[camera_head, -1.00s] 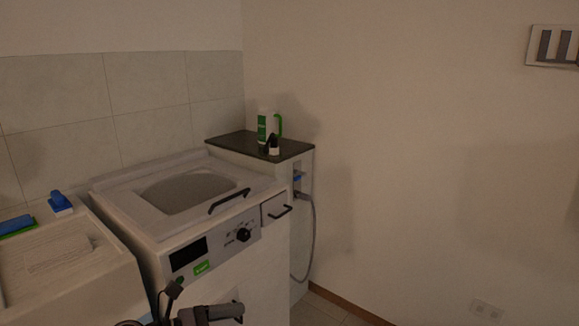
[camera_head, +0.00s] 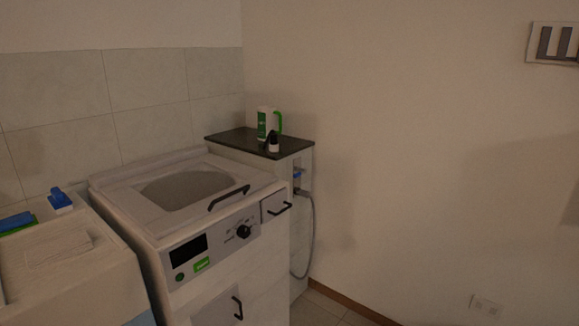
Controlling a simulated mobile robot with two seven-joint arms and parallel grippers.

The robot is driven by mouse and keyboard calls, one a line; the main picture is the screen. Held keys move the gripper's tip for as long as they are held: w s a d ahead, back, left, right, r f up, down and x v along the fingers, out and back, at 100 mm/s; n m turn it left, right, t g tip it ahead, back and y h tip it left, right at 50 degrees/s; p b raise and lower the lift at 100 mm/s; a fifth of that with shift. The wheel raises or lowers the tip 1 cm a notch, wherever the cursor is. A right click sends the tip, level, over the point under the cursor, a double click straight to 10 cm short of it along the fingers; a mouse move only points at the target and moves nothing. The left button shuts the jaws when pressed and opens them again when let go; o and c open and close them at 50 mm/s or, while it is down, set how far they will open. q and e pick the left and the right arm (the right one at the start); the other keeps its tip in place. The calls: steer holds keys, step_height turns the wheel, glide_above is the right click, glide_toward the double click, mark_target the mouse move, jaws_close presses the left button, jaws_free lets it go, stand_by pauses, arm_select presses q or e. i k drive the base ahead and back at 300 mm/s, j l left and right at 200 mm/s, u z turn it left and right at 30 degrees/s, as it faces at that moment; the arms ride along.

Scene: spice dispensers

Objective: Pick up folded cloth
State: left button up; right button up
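A flat pale cloth-like rectangle (camera_head: 58,247) lies on the white counter (camera_head: 110,277) at the left. It looks like a folded cloth, but the dim light makes this hard to tell. Neither of my grippers shows in the head view now, so I cannot see whether either one touches the cloth.
Blue and green items (camera_head: 17,222) and a blue brush-like item (camera_head: 60,199) lie behind the cloth. A white washing machine (camera_head: 215,262) stands to the right. A dark-topped cabinet (camera_head: 229,139) holds a white and green bottle (camera_head: 264,122) and a small dark bottle (camera_head: 273,142).

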mark_target(42, 255)
steer(key=u, duration=1.35)
